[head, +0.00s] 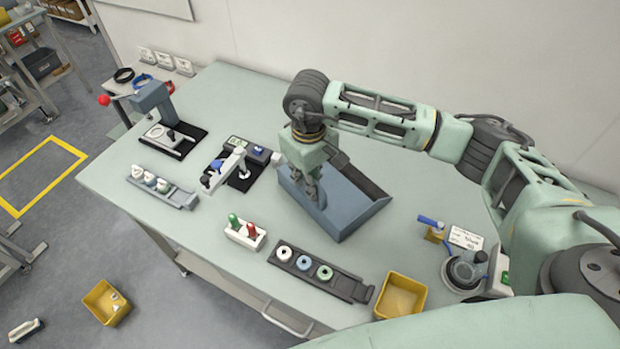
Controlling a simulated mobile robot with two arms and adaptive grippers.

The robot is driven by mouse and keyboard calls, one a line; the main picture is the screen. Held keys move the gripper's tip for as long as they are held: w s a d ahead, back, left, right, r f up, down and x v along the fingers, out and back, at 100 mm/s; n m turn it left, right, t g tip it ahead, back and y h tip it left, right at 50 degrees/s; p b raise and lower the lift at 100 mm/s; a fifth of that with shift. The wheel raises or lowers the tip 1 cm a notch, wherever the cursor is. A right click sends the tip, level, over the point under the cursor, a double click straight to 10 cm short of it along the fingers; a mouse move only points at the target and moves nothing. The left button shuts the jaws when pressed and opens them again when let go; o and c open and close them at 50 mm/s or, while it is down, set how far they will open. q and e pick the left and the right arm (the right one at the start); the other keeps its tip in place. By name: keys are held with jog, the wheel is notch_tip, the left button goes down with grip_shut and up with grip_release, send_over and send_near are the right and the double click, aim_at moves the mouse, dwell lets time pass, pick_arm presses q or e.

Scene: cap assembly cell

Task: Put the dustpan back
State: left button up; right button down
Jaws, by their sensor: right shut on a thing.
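A blue-grey dustpan (345,219), wide and shallow with raised walls and a dark strip along its far right side, is at the middle of the pale green table (215,245). My right gripper (317,198) comes down over the dustpan from above and is shut on it. The fingers and wrist hide part of the dustpan's far left side, so the exact grasp is hard to see. I cannot tell whether the dustpan rests on the table or is slightly above it. My left gripper is not in view.
A black rack with ring-shaped caps (305,263) lies just in front of the dustpan. A yellow bin (401,296) and a round device (467,270) stand to the right. Fixtures (158,105) and a small rack (185,200) occupy the left. Another yellow bin (100,306) is on the floor.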

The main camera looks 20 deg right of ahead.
jog(key=shift+f, duration=0.15)
jog(key=c, duration=1.7)
grip_release()
